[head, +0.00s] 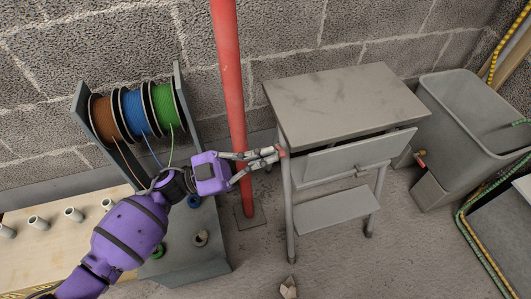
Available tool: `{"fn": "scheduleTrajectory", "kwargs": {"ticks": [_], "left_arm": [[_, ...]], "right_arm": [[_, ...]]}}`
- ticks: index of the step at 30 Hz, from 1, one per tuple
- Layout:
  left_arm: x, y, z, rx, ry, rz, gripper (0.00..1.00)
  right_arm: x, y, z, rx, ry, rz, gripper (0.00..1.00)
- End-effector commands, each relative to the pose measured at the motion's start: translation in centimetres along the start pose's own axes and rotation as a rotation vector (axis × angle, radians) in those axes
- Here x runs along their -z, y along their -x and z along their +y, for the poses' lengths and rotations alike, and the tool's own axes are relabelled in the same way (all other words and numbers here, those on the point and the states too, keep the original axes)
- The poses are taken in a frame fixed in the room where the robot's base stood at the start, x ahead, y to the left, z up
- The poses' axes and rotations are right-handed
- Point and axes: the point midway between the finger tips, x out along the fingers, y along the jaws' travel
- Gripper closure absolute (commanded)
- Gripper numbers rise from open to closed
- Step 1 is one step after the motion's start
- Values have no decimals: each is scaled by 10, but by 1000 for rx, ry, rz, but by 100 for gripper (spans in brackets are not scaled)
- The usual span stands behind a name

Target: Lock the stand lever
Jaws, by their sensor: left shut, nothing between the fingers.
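My left gripper (278,153) is shut and empty. Its fingertips are at the front left corner of a grey metal stand (345,105), in front of the red pipe. A small reddish piece (283,152) shows right at the fingertips; it may be the lever's end, but the fingers partly hide it. I cannot tell whether they touch it or how the lever is set. The stand has a tilted front panel (350,157) and a lower shelf (335,209). A reel rack (80,103) with brown, blue and green reels (164,107) stands at left. My right gripper is not in view.
A vertical red pipe (229,70) rises behind my left gripper. A grey bin (455,120) stands right of the stand. A bench with several pegs (73,214) is at left. A small crumpled piece (288,288) lies on otherwise clear floor before the stand.

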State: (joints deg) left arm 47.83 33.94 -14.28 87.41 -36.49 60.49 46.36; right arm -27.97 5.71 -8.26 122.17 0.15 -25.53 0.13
Motion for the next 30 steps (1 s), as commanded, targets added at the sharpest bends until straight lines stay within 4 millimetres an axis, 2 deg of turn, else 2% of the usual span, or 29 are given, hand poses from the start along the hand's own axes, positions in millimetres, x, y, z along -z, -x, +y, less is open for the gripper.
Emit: {"fn": "scheduleTrajectory", "kwargs": {"ticks": [8, 23, 30], "left_arm": [[-9, 3, 14, -59, -159, -2, 100], [-37, 13, 41, -212, -598, 0, 100], [-35, 12, 41, -212, -604, 0, 100]], "right_arm": [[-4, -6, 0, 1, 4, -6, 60], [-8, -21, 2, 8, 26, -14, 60], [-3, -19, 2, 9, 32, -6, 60]]}}
